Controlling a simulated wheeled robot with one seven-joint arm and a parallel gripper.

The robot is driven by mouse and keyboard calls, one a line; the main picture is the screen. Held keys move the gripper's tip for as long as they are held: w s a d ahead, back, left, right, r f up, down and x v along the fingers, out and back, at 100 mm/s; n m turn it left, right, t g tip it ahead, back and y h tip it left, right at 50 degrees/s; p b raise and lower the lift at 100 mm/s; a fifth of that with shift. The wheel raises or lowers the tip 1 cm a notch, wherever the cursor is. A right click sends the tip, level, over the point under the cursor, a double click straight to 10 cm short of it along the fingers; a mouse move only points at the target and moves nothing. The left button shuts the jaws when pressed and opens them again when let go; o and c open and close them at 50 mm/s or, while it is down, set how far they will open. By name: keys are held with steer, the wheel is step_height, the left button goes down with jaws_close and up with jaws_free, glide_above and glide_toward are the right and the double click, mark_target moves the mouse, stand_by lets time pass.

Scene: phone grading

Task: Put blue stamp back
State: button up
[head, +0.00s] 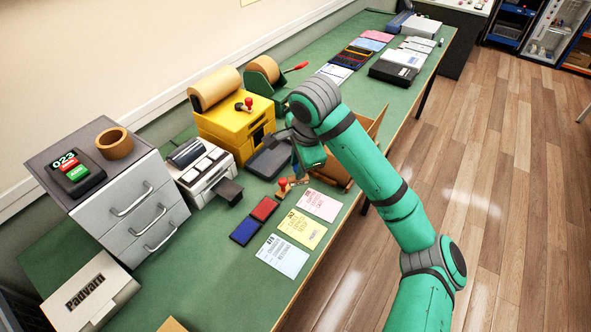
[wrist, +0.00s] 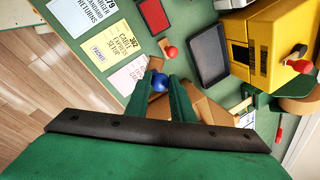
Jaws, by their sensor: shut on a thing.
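My gripper (wrist: 166,84) is shut on the blue stamp (wrist: 160,82), whose round blue knob shows between the two green fingers in the wrist view. In the head view, my gripper (head: 298,165) is low over the green table (head: 222,272), and the wrist largely hides the stamp. A small wooden piece (head: 300,179) lies under the fingers; I cannot tell whether it is a stamp base or a stand. A red-knobbed stamp (head: 283,184) stands just left of it, and it also shows in the wrist view (wrist: 171,51).
A dark tray (head: 270,159) and an open cardboard box (head: 368,133) flank my gripper. Red (head: 265,208) and blue (head: 244,231) ink pads lie in front, beside pink (head: 319,205), yellow (head: 302,228) and pale blue (head: 282,256) cards. A yellow machine (head: 226,124) stands behind.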

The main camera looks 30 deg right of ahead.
steer(key=w+d+f, duration=0.1)
steer(key=w+f, duration=0.2)
steer(key=w+d+f, duration=0.2)
steer(key=w+f, duration=0.1)
steer(key=f, duration=0.1)
steer(key=w+d+f, duration=0.2)
steer(key=w+f, duration=0.1)
steer(key=shift+w+d+f, duration=0.1)
steer(key=shift+d+f, duration=0.15)
steer(key=shift+f, duration=0.6)
steer(key=shift+a+f, duration=0.1)
steer(key=o, duration=0.8)
steer(key=shift+o, duration=0.2)
steer(key=v, duration=1.2)
